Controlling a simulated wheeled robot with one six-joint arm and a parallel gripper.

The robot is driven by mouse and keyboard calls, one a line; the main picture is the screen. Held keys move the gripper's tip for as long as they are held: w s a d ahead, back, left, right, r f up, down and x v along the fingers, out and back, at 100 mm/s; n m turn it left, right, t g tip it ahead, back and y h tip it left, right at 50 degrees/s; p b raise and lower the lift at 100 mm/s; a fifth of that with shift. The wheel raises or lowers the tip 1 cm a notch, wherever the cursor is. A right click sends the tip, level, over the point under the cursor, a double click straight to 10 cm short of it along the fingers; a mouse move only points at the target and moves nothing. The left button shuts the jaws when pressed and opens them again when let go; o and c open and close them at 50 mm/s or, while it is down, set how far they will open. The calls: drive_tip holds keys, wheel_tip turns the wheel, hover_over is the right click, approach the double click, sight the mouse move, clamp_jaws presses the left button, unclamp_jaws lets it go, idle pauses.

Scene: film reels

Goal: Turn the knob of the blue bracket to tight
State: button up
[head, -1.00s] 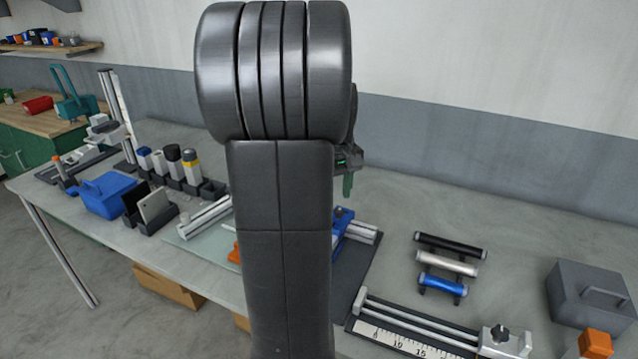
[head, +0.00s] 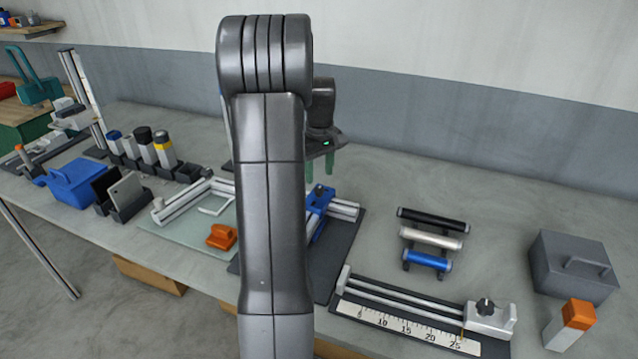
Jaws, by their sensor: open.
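The blue bracket (head: 320,208) sits on silver rails on a dark base plate near the middle of the bench. Part of the bracket and base is hidden behind my arm. My gripper (head: 319,172) shows beyond my arm, with green fingers pointing down. It is open and empty, and in the picture its fingers are just above the knob. I cannot tell the exact gap. Which way the knob is turned is too small to tell.
An orange block (head: 221,237) lies on a glass plate (head: 180,236) left of my arm. Three cylinders (head: 430,238) lie on a rack to the right. A ruled slide (head: 420,310) is in front, a grey case (head: 572,265) at far right. Bare bench lies behind the bracket.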

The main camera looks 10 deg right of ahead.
sight(319, 188)
drive_tip(key=shift+f, duration=2.3)
